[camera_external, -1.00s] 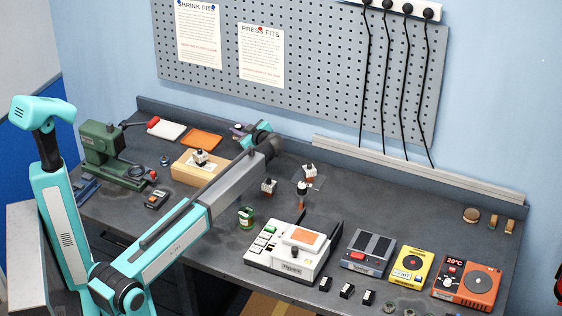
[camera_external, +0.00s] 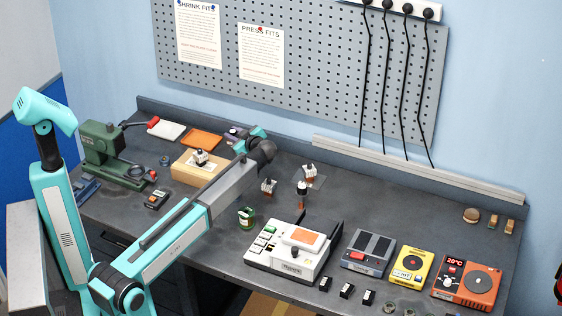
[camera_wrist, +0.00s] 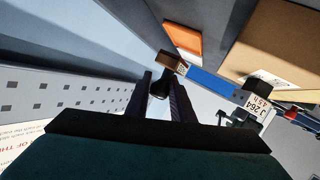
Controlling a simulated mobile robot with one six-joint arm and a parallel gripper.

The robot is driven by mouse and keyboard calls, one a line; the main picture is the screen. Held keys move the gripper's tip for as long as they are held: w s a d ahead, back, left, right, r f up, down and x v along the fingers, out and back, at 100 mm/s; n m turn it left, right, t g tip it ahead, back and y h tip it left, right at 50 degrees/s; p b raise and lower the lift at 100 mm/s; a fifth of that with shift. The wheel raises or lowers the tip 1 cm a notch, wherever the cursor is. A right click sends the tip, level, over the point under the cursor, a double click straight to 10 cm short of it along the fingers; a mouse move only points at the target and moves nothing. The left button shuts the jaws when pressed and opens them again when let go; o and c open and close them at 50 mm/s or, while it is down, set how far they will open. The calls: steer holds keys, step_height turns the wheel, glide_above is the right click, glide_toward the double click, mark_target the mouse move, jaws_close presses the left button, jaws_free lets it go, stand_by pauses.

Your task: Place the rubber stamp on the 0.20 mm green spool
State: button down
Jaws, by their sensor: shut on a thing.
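My gripper (camera_wrist: 161,100) is shut on a dark rounded handle between its fingers in the wrist view. A brown block with a pale label (camera_wrist: 172,65) shows just beyond the handle; together they look like the rubber stamp. In the external view my gripper (camera_external: 240,143) is at the back left of the bench, partly hidden by my wrist, and the stamp cannot be made out clearly. A small green item (camera_external: 246,218) with a pale label stands left of the white machine and looks like the green spool. Its label is too small to read.
A wooden box (camera_external: 187,168) with a tagged part on it stands near my gripper, with an orange tray (camera_external: 202,139) behind. The white machine (camera_external: 287,258) stands right of the green item. The back wall is close.

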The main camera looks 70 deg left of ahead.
steer(key=s+d+r+b, duration=0.2)
steer(key=d, duration=0.3)
step_height(320, 180, up, 3)
steer(key=m+t+b, duration=0.6)
steer(key=t+b, duration=0.1)
steer(key=b, duration=1.7)
glide_above(248, 210)
steer(key=shift+s+f, duration=0.1)
steer(key=shift+f, duration=0.1)
steer(key=shift+f, duration=2.05)
steer(key=shift+f+b, duration=0.45)
steer(key=shift+f, duration=1.5)
steer(key=shift+f, duration=0.2)
